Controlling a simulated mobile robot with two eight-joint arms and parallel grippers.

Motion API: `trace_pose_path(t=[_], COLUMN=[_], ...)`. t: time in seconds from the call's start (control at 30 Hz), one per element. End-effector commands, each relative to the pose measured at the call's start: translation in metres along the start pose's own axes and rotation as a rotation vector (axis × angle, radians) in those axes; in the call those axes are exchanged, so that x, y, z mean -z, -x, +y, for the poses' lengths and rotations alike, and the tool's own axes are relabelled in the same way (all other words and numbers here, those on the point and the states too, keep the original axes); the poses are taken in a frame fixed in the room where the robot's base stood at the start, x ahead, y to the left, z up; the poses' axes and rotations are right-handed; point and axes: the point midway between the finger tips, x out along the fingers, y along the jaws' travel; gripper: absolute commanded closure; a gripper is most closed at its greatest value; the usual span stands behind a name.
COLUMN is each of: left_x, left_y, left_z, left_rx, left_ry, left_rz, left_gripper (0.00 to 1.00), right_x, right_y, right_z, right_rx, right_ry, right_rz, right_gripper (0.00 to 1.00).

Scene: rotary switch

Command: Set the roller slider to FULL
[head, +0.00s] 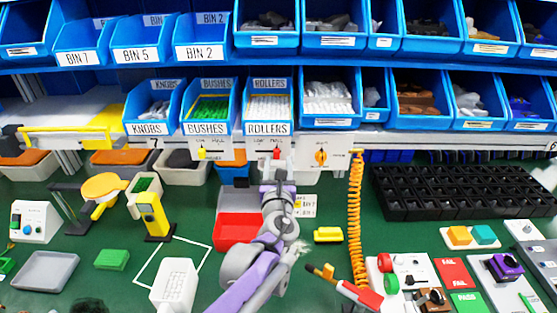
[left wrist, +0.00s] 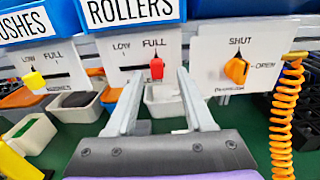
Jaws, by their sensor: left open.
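The roller slider is a red knob (left wrist: 156,69) on a white panel under the ROLLERS bin. It sits at the right end of its slot, below the word FULL. It also shows in the head view (head: 277,153). My left gripper (head: 277,165) is open in front of this panel. In the left wrist view its two fingers (left wrist: 160,74) point at the panel, and the knob appears between their tips. I cannot tell whether either finger touches the knob. My right gripper is not in view.
To the left is the bushes panel with a yellow slider (left wrist: 33,80) toward LOW. To the right is an orange rotary knob (left wrist: 237,70) at SHUT. An orange coiled cord (head: 355,220) hangs beside it. A red tray (head: 235,230) lies below on the green bench.

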Motion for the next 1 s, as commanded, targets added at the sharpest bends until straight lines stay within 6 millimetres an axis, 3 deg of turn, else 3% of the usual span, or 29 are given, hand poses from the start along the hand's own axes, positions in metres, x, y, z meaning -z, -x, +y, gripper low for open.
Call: trace_pose_path(t=[0.2,0.4,1.0], left_x=[0.000,0.000,0.000], left_y=[0.047,0.075,0.083], left_z=[-0.002,-0.002,0.000], left_rx=[0.004,0.004,-0.001], left_ry=[0.002,0.002,0.006], left_rz=[0.000,0.000,0.002], left_gripper=[0.47,0.47,0.47], right_x=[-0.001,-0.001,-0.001], right_y=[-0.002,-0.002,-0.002], right_z=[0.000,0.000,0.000], right_rx=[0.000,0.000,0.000], right_ry=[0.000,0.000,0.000], right_rz=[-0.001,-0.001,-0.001], right_gripper=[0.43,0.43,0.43])
